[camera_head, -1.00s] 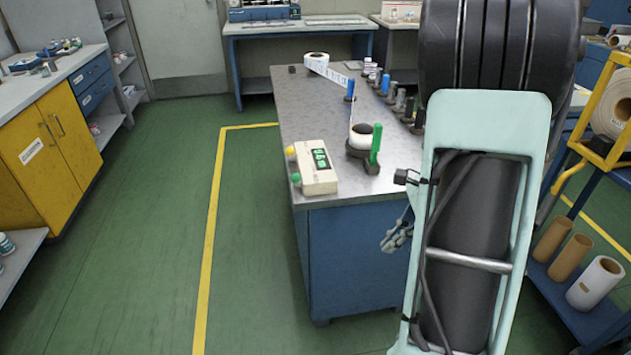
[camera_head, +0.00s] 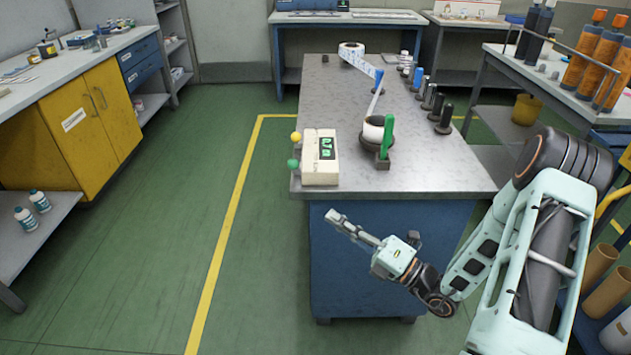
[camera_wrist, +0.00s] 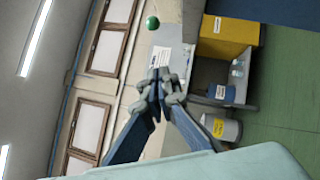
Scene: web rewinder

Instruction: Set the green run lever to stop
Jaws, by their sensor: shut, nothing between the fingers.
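A cream control box (camera_head: 320,157) with a dark green-lit display sits at the front left corner of the metal bench top. On its left side are a green ball-ended lever (camera_head: 293,163) and, above it in the picture, a yellow ball-ended lever (camera_head: 296,137). My gripper (camera_head: 333,216) is shut and empty, in front of the blue bench cabinet, below and right of the green ball and apart from it. In the wrist view the fingers (camera_wrist: 162,82) are together, and a green ball (camera_wrist: 152,22) shows beyond their tips; its stem is not clear.
The metal bench top (camera_head: 430,165) holds a label roll on a spindle (camera_head: 374,130) with an upright green handle (camera_head: 387,137), and several dark posts. Green floor (camera_head: 250,260) left of the bench is clear. A yellow cabinet (camera_head: 90,130) stands further left.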

